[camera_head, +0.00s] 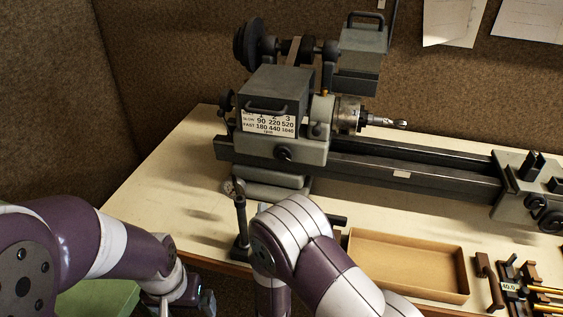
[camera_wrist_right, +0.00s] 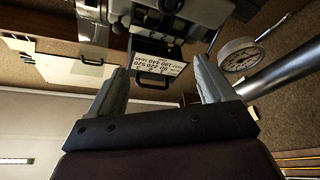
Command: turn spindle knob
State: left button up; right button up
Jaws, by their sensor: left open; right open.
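The grey lathe headstock (camera_head: 262,130) stands on the bench, with a speed label on its front. A dark round knob (camera_head: 284,154) sits below the label; a dark handwheel (camera_head: 227,104) is at its left end. I cannot tell which is the spindle knob. The chuck (camera_head: 347,115) holds a pointed tool. My right gripper (camera_wrist_right: 160,68) is open and empty in the right wrist view, with the label plate (camera_wrist_right: 158,62) upside down beyond its fingers. In the head view my right arm hides it. My left gripper (camera_head: 180,300) is low at the bottom edge, mostly cut off.
A shallow cardboard tray (camera_head: 408,292) lies in front of the lathe bed (camera_head: 415,170). A dial gauge on a stand (camera_head: 240,215) is just left of my right arm; its dial shows in the right wrist view (camera_wrist_right: 238,54). Brass rods and brackets lie at the right.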

aim_at(282, 155)
jog(key=w, duration=0.5)
jog(key=w+p, duration=0.1)
jog(key=w, duration=0.5)
jog(key=w+d+p, duration=0.1)
jog(key=w, duration=0.4)
jog(key=shift+w+r, duration=0.15)
jog(key=shift+w, duration=0.25)
jog(key=shift+w+r+p, duration=0.1)
jog(key=shift+w+p, duration=0.25)
jog(key=shift+w, duration=0.05)
jog(key=shift+c, duration=0.3)
